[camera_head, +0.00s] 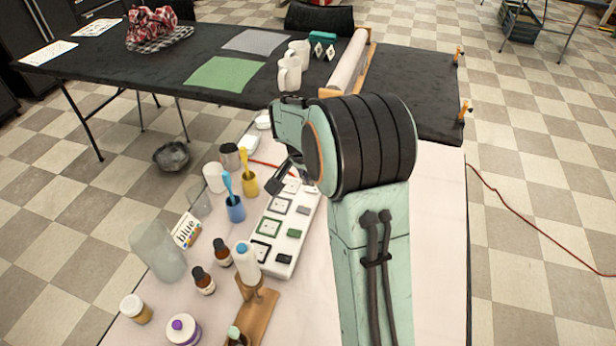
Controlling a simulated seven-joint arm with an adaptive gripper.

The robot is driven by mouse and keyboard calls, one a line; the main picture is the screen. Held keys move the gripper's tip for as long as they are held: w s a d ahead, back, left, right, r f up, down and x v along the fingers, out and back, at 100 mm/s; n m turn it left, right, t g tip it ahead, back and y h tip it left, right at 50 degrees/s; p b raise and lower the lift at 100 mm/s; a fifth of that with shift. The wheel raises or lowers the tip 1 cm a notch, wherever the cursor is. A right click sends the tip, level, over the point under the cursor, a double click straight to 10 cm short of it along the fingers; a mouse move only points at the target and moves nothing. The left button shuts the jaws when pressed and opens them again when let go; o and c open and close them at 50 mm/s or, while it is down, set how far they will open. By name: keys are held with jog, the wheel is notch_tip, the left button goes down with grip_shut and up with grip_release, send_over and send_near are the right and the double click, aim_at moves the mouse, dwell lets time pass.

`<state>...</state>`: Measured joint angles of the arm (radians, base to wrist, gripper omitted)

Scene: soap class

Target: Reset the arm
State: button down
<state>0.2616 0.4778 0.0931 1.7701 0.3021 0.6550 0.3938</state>
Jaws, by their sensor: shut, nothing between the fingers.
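My gripper (279,183) shows only partly, small and dark, below the wrist of my arm and left of its big black-banded joint. It is shut, with nothing seen in it. It hangs over the far end of a long white tray (287,251) with square compartments holding green, grey and dark pieces. My arm's pale green link runs down the right-hand part of the white table (438,250) and hides what lies behind it.
Left of the tray stand a blue cup (235,211) and a yellow cup (250,185) with brushes, brown bottles (203,281), a clear container (158,252) and a white bottle (246,262) on a wooden stand. A black table (215,65) with mugs is behind.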

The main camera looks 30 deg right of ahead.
jog(key=a+r+t, duration=0.3)
jog(key=a+r, duration=0.1)
jog(key=r, duration=0.6)
jog(key=s+a+r+n+y, duration=0.1)
jog(key=s+a+r+n, duration=0.3)
jog(key=s, duration=0.4)
jog(key=s+a+f+n+g+y, duration=0.1)
jog(key=s+a+f+n+g, duration=0.1)
jog(key=s, duration=0.8)
jog(key=s+a+f+n+g+y, duration=0.1)
jog(key=s+a+f+n+g, duration=0.2)
jog(key=s, duration=0.7)
notch_tip(320, 180, down, 2)
jog(key=shift+s+a+f+n+y, duration=0.1)
jog(key=shift+s+a+n+y, duration=0.2)
jog(key=shift+a+n, duration=0.5)
jog(key=shift+w+a+m, duration=0.15)
jog(key=shift+a+m, duration=0.05)
jog(key=shift+m, duration=0.1)
